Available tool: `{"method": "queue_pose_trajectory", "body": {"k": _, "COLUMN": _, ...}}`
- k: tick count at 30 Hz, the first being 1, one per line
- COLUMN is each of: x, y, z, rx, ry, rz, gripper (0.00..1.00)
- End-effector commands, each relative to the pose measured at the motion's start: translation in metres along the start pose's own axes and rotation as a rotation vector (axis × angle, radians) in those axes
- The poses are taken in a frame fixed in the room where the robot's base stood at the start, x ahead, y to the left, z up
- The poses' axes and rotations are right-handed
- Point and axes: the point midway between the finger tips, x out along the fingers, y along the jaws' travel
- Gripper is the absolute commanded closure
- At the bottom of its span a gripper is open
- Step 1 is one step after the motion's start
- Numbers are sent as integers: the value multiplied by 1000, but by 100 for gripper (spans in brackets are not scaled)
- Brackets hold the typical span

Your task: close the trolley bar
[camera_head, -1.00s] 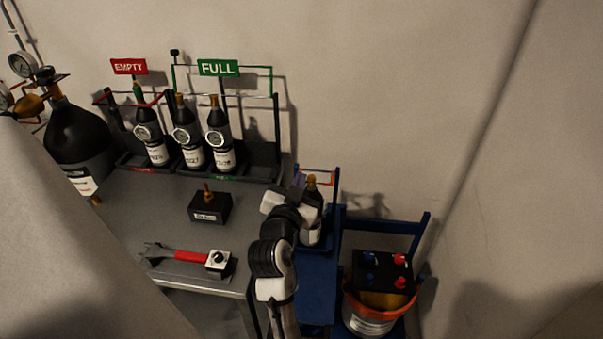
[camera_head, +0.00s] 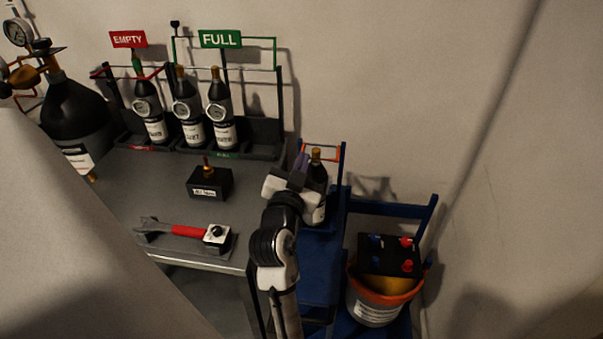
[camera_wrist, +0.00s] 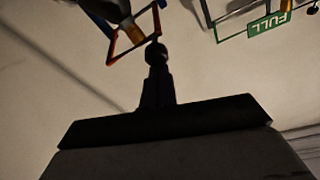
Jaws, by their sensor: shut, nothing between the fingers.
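The blue trolley (camera_head: 322,262) stands at the right end of the bench. A dark bottle (camera_head: 317,174) with a white label stands in its upper end, partly behind my gripper. The orange trolley bar (camera_head: 327,147) shows near the bottle's neck, by the blue frame; I cannot tell whether it is latched. In the wrist view the bar (camera_wrist: 124,51) crosses near the bottle neck (camera_wrist: 133,33). My gripper (camera_head: 301,163) is shut and empty, left of the bottle and close to the bar. Its fingertips (camera_wrist: 155,46) appear beside the bar; contact is unclear.
A rack (camera_head: 262,141) with several bottles and a green FULL sign (camera_head: 220,39) stands behind left. A bucket (camera_head: 376,308) with a battery sits lower right.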

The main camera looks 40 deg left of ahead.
Motion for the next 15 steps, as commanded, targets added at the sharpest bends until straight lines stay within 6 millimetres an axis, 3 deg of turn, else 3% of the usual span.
{"method": "queue_pose_trajectory", "body": {"k": 1, "x": -1, "y": 4, "z": 9, "rx": 2, "ry": 15, "rz": -4, "gripper": 100}}
{"method": "queue_pose_trajectory", "body": {"k": 15, "x": -10, "y": 10, "z": 29, "rx": 11, "ry": 108, "rz": -33, "gripper": 100}}
